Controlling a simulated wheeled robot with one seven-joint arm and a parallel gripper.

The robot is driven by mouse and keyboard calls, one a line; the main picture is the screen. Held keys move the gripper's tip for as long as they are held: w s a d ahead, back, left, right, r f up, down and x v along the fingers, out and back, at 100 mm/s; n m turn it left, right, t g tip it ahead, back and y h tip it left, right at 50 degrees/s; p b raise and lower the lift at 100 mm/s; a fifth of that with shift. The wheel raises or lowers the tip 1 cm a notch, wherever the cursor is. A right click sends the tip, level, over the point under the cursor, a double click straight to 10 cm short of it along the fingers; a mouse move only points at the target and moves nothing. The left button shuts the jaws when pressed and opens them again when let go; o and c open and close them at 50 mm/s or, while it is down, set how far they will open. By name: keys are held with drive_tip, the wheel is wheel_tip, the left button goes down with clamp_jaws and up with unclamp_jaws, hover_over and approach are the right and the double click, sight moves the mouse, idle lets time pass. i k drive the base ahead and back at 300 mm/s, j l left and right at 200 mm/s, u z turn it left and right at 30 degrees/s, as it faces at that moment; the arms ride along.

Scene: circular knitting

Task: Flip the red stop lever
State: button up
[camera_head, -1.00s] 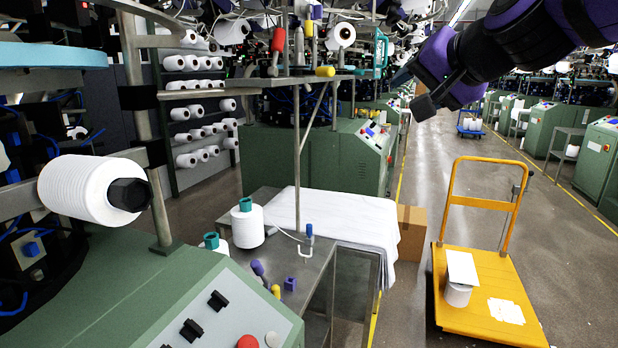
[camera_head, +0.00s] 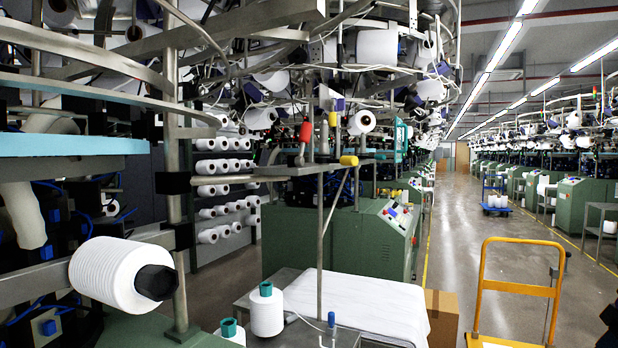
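The red lever (camera_head: 305,131) has a red grip on a metal stem and stands upright, leaning slightly. It rises from a small metal shelf (camera_head: 290,170) left of centre. A yellow-tipped handle (camera_head: 348,160) and a slim upright yellow-topped piece (camera_head: 333,119) are beside it to the right. My gripper does not show in this view, so its opening and its distance from the lever cannot be seen. A dark shape at the lower right edge may be part of my arm.
A white yarn cone (camera_head: 113,275) juts out at the lower left. Below the shelf are a cloth-covered table (camera_head: 370,305) and another yarn cone (camera_head: 267,312). A yellow trolley (camera_head: 520,285) stands at the right, with open aisle floor (camera_head: 460,235) behind it.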

sight(306, 126)
drive_tip(key=i+l+u, duration=0.1)
drive_tip(key=u, duration=1.1)
drive_tip(key=i+l+u, duration=0.1)
drive_tip(key=l+u, duration=0.35)
drive_tip(key=l, duration=0.15)
drive_tip(key=l+u, duration=0.5)
drive_tip(key=l, duration=0.15)
drive_tip(key=k+l+u, duration=0.1)
drive_tip(key=l+u, duration=0.35)
drive_tip(key=l, duration=0.15)
drive_tip(key=k+l, duration=0.1)
drive_tip(key=l, duration=0.3)
drive_tip(key=k+l, duration=0.1)
drive_tip(key=l, duration=0.3)
drive_tip(key=k+l+u, duration=0.1)
drive_tip(key=l, duration=0.3)
drive_tip(key=k+l, duration=0.1)
drive_tip(key=l, duration=0.3)
drive_tip(key=k+l, duration=0.1)
drive_tip(key=l, duration=0.25)
drive_tip(key=k+l+u, duration=0.1)
drive_tip(key=l, duration=0.3)
drive_tip(key=k+l, duration=0.35)
drive_tip(key=i+j, duration=0.15)
drive_tip(key=i, duration=0.15)
